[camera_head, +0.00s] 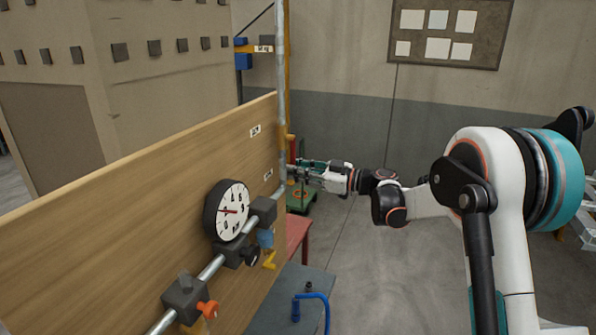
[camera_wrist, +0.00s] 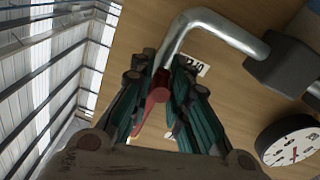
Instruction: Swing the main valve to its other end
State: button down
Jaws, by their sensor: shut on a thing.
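A red valve lever (camera_wrist: 155,98) sits on the bent metal pipe (camera_wrist: 200,22) in the wrist view. My gripper (camera_wrist: 165,80) is shut on this lever, with a teal finger on each side of it. In the head view my gripper (camera_head: 290,172) reaches in from the right to the vertical pipe (camera_head: 281,90) at the right edge of the wooden panel (camera_head: 150,165). The tag beside the lever is too small to read for certain.
A round gauge (camera_head: 228,210) and dark pipe blocks (camera_head: 184,298) stand out from the panel. An orange handle (camera_head: 207,311) and a yellow handle (camera_head: 270,260) are lower down. A grey table (camera_head: 290,295) bears a blue hose (camera_head: 318,297). Open floor lies right of the panel.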

jog(key=shift+s+a+f, duration=0.1)
jog(key=shift+s+a, duration=0.05)
jog(key=shift+s, duration=0.1)
jog(key=s+a+r+m, duration=0.3)
jog(key=s+r+m, duration=0.5)
jog(key=m, duration=1)
jog(key=shift+s+r, duration=0.3)
jog(key=shift+r, duration=0.8)
jog(key=shift+r, duration=0.1)
